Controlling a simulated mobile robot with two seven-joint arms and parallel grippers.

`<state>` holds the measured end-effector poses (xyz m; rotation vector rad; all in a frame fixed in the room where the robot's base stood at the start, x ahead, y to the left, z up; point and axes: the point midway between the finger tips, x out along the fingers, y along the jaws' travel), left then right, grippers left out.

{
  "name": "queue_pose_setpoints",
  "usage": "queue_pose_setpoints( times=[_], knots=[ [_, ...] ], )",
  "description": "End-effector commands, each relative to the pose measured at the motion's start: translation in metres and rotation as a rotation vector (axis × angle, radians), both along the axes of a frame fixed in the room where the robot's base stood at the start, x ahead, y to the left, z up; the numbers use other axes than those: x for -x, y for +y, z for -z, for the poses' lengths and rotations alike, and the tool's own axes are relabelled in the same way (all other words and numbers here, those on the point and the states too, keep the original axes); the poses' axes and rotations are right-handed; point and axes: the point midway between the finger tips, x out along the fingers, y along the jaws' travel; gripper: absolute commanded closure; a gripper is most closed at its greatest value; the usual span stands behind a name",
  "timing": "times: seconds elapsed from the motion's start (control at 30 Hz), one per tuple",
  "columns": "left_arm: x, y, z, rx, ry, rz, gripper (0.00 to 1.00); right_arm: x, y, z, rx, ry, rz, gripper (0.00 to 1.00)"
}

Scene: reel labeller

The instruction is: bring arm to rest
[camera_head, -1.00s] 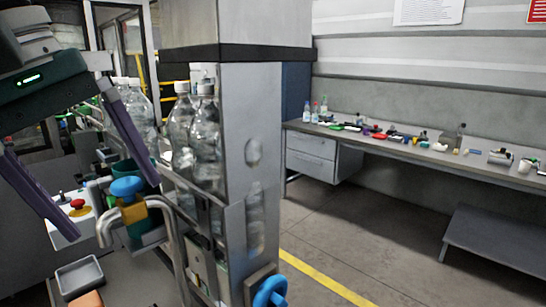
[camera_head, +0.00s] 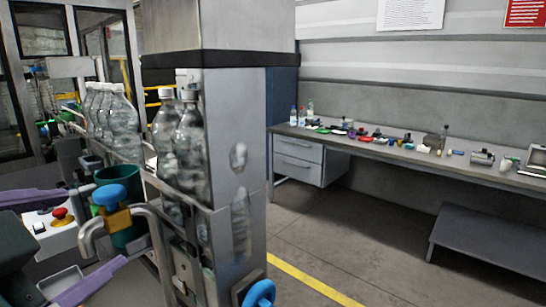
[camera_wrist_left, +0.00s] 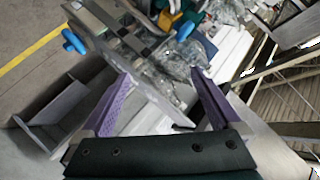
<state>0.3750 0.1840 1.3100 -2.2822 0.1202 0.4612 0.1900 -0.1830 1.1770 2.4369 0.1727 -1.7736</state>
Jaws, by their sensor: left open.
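My left gripper (camera_head: 97,226) is at the lower left of the head view. Its two purple fingers are spread apart with nothing between them. In the left wrist view the open fingers (camera_wrist_left: 161,75) point towards the machine, with clear bottles lying beyond them in the picture. In the head view the gripper is beside a white control box with a red button (camera_head: 61,213), left of a blue-topped valve (camera_head: 109,196). I cannot tell whether it touches the box. My right gripper is not in view.
A metal pillar (camera_head: 235,110) stands right of clear bottles (camera_head: 180,145) on the machine. A blue handwheel (camera_head: 260,294) sticks out low on it. A workbench (camera_head: 375,148) with small items runs along the wall, above a low grey step (camera_head: 490,240). The floor between is clear.

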Motion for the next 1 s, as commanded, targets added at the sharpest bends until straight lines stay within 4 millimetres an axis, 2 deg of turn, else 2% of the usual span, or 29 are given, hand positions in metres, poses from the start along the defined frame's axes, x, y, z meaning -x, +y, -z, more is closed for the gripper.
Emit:
queue_pose_setpoints(
  times=[0.03, 0.1, 0.17, 0.2, 0.27, 0.3, 0.33, 0.4, 0.7, 0.83, 1.0],
  knots=[
    [0.025, 0.006, 0.032, 0.107, 0.145, -0.071, 0.03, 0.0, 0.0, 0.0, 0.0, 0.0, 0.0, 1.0],
    [0.064, 0.009, 0.071, 0.244, 0.345, -0.174, 0.03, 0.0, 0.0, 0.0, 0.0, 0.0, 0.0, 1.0],
    [0.102, 0.009, 0.097, 0.345, 0.509, -0.259, 0.03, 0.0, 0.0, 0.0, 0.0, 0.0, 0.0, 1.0],
    [0.128, 0.007, 0.112, 0.404, 0.615, -0.316, 0.03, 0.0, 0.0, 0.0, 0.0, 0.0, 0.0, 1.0],
    [0.169, 0.001, 0.128, 0.485, 0.772, -0.399, 0.03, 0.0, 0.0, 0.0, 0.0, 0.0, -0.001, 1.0],
    [0.197, -0.003, 0.135, 0.531, 0.877, -0.455, 0.03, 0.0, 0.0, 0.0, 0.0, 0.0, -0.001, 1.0],
    [0.189, -0.002, 0.1, 0.526, 0.853, -0.445, 0.03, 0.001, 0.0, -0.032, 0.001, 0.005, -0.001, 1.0],
    [0.186, -0.002, 0.067, 0.519, 0.843, -0.438, 0.03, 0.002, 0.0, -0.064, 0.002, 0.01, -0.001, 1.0],
    [0.185, -0.001, -0.056, 0.514, 0.842, -0.435, 0.03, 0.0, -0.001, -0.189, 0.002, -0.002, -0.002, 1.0],
    [0.185, -0.001, -0.093, 0.513, 0.842, -0.435, 0.03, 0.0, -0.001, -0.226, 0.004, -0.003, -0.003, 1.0],
    [0.185, -0.001, -0.113, 0.512, 0.841, -0.434, 0.03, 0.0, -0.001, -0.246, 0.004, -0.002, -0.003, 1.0]
  ],
)
